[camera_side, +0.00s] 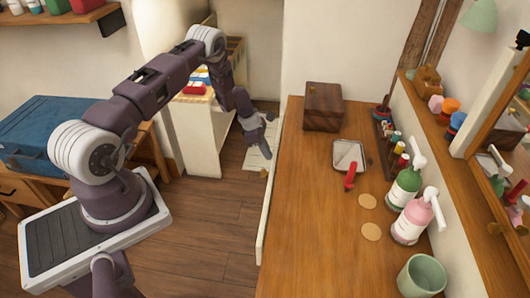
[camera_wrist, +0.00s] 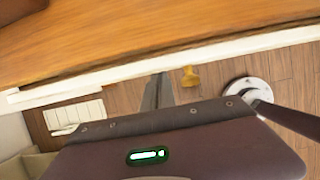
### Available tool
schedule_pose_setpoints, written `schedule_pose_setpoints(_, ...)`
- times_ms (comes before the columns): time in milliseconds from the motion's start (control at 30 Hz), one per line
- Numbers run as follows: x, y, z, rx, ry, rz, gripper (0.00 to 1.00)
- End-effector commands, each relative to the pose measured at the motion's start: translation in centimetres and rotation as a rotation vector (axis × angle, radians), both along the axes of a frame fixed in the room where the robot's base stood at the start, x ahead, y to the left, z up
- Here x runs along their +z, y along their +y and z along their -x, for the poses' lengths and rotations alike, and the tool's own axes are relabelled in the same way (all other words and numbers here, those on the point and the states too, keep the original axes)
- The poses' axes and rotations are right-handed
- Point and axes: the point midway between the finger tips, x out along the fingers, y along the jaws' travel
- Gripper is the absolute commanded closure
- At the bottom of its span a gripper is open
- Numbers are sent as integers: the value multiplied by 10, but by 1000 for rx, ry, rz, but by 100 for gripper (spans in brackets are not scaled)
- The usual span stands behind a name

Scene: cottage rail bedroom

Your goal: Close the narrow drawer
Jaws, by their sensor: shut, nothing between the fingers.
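The narrow drawer's long cream front (camera_side: 266,205) runs along the left edge of the wooden desk in the side view. It stands out a little from the desk edge. In the wrist view the front (camera_wrist: 235,52) crosses as a pale strip below the desktop, with a brass knob (camera_wrist: 190,77) on its outer side. My gripper (camera_side: 266,150) is at the far half of the front, on its outer side. In the wrist view its dark fingers (camera_wrist: 158,88) are shut and empty, left of the knob and close to the front. I cannot tell whether they touch it.
The desktop (camera_side: 310,230) carries a wooden box (camera_side: 323,106), a small tray (camera_side: 349,155), pump bottles (camera_side: 405,186) and a green cup (camera_side: 421,276). A pale open cabinet (camera_side: 200,140) stands behind my arm. The floor (camera_side: 215,225) left of the drawer is clear.

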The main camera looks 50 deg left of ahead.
Motion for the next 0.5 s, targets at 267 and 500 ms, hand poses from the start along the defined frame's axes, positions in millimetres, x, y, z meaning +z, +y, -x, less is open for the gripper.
schedule_pose_setpoints(267, 0, -16, -15, -2, -1, 2, 100)
schedule_pose_setpoints(500, 0, -12, -12, 1, -1, 2, 100)
